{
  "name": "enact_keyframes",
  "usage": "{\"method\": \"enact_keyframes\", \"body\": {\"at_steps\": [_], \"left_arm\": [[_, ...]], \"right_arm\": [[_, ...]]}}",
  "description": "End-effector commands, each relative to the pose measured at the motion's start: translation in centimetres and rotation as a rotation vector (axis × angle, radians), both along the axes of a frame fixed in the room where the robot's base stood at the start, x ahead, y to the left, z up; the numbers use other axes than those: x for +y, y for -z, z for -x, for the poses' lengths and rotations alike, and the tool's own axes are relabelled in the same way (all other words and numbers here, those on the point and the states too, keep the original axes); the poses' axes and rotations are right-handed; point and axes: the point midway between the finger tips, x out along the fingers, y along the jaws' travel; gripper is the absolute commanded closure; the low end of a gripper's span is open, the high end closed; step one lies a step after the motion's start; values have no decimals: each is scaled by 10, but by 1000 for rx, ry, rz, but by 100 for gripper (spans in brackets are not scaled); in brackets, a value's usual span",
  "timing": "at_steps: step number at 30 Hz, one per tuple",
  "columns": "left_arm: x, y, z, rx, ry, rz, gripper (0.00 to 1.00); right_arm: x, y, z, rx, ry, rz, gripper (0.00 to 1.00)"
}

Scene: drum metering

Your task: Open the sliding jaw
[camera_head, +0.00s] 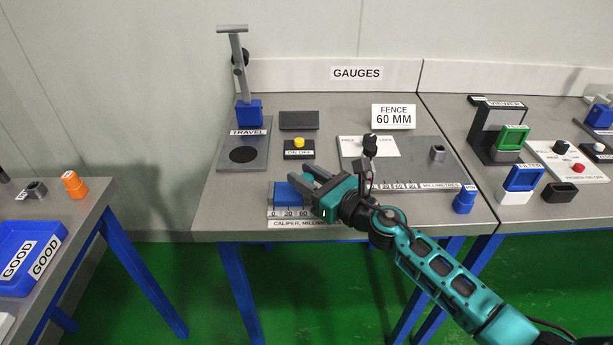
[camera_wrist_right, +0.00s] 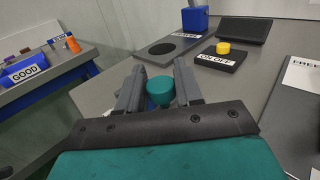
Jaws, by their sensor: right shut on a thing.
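The caliper lies at the front left of the gauges table, with a blue block (camera_head: 287,194) at its left end and a scale strip (camera_head: 290,213) in front. My right gripper (camera_head: 299,178) is over the caliper, to the right of and above the blue block. In the right wrist view its grey fingers are shut on a round teal knob (camera_wrist_right: 160,90). The knob's base, and whatever it is fixed to, is hidden by the gripper. I cannot make out the sliding jaw separately. My left gripper is not in view.
Behind the caliper are the travel gauge (camera_head: 242,147) and an on/off box (camera_head: 299,150) with a yellow button. A fence plate (camera_head: 425,165) with a millimetre scale lies right, with a black knob (camera_head: 370,146). A blue block (camera_head: 465,200) stands at the right front.

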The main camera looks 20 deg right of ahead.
Motion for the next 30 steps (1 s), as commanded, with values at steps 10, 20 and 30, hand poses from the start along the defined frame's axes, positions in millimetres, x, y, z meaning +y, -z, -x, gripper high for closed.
{"method": "enact_keyframes", "body": {"at_steps": [10, 20, 30], "left_arm": [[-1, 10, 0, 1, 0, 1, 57], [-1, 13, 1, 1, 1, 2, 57], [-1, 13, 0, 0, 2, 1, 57]], "right_arm": [[-20, 4, 5, 1, 2, 3, 100], [-34, 0, 10, 0, 0, 0, 100], [-34, 0, 10, 0, 0, 0, 45]]}}
